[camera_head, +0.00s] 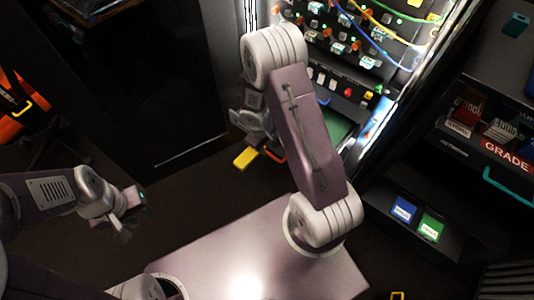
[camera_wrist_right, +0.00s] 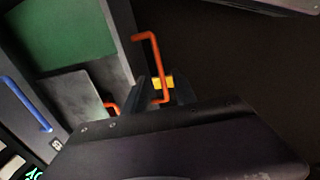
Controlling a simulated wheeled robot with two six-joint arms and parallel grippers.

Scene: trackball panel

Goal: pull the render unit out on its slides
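A rack unit with a green top (camera_wrist_right: 60,30) and an orange handle (camera_wrist_right: 155,65) fills the upper left of the right wrist view. I take it for the render unit; no label is readable. In the head view its green surface (camera_head: 340,125) shows behind my right arm. My right gripper (camera_wrist_right: 165,97) is a dark shape beside the lower end of the orange handle. Whether its fingers are around the handle is not clear. In the head view my right arm hides most of that area. My left gripper (camera_head: 128,214) is empty, low at the left, away from the rack.
A yellow piece (camera_head: 246,157) shows beside the right wrist. A blue handle (camera_wrist_right: 27,104) is at the wrist view's left. Above is a panel with lights and cables (camera_head: 345,45). A shelf (camera_head: 450,175) with boxes stands at right, a dark cabinet (camera_head: 130,80) at left. Open floor lies between.

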